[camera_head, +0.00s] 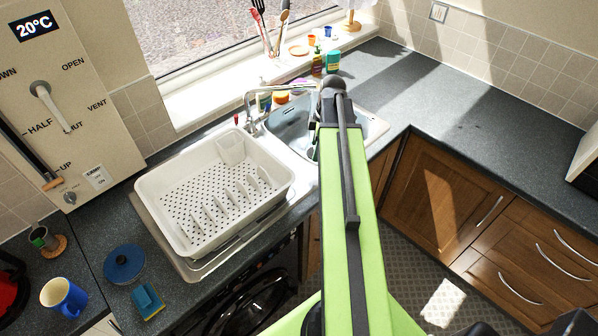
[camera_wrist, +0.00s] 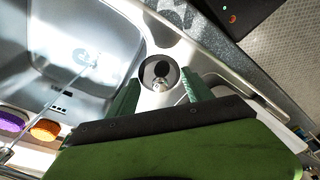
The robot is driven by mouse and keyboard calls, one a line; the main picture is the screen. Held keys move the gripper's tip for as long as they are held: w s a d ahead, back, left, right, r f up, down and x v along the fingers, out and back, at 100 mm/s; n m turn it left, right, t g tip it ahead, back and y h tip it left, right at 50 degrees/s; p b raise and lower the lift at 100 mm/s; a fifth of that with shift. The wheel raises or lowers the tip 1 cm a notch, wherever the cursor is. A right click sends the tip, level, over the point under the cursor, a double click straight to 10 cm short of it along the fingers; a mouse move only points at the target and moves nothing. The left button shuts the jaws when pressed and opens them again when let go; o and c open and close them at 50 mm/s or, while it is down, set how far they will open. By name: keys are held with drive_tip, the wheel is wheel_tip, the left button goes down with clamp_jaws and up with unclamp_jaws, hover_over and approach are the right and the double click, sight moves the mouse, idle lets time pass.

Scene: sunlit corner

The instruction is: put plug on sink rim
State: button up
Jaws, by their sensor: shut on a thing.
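The steel sink (camera_head: 285,124) lies at the far side of the counter under the window, and its basin (camera_wrist: 90,60) fills the upper left of the wrist view. My gripper (camera_wrist: 160,84) has its two green fingers on either side of the plug (camera_wrist: 160,72), a small round dark piece with a pale metal edge. It is shut on the plug, over the sink rim (camera_wrist: 172,36). I cannot tell whether the plug touches the rim. In the head view my arm hides the gripper and the plug.
A white dish rack (camera_head: 215,190) stands on the drainer left of the sink. The tap (camera_head: 250,110) rises behind the basin. The right counter (camera_head: 465,95) is clear.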

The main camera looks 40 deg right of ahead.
drive_tip(key=b, duration=0.2)
hover_over(300, 175)
drive_tip(key=f, duration=0.3)
drive_tip(key=shift+s+d+f, duration=0.25)
drive_tip(key=shift+d+f, duration=0.1)
drive_tip(key=shift+d, duration=0.05)
drive_tip(key=shift+w+a, duration=0.1)
drive_tip(key=shift+a, duration=0.15)
wheel_tip(300, 175, down, 4)
drive_tip(key=b, duration=0.4)
drive_tip(key=shift+f+b, duration=0.25)
drive_tip(key=shift+b, duration=0.15)
drive_tip(key=shift+r, duration=0.25)
drive_tip(key=shift+f, duration=0.15)
drive_tip(key=o, duration=1.4)
wheel_tip(300, 175, up, 12)
drive_tip(key=s+d+p, duration=0.1)
drive_tip(key=p, duration=1.1)
drive_tip(key=shift+d, duration=0.25)
